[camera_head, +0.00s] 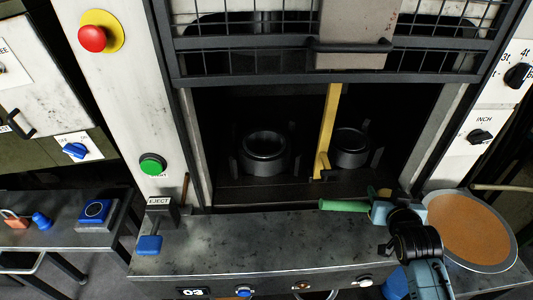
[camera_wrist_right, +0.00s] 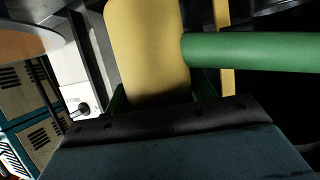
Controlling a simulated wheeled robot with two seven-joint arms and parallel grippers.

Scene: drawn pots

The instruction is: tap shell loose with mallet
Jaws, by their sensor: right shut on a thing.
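A mallet with a green handle (camera_head: 343,206) and a yellow head is in my right gripper (camera_head: 380,208). In the right wrist view its yellow head (camera_wrist_right: 148,50) sits at the jaws and its green handle (camera_wrist_right: 255,52) runs off to the right. In the head view the handle points left, by the front edge of the dark press opening. Inside stand two dark round moulds, one on the left (camera_head: 265,150) and one on the right (camera_head: 349,147). I cannot tell a shell apart from the dark moulds. My left gripper is out of view.
A yellow upright bar (camera_head: 328,125) stands between the moulds. A mesh guard (camera_head: 240,60) hangs raised above the opening. A round pan of brown material (camera_head: 472,230) is at the right. The dark metal ledge (camera_head: 260,245) in front is mostly clear; a blue-handled eject lever (camera_head: 149,245) is at its left.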

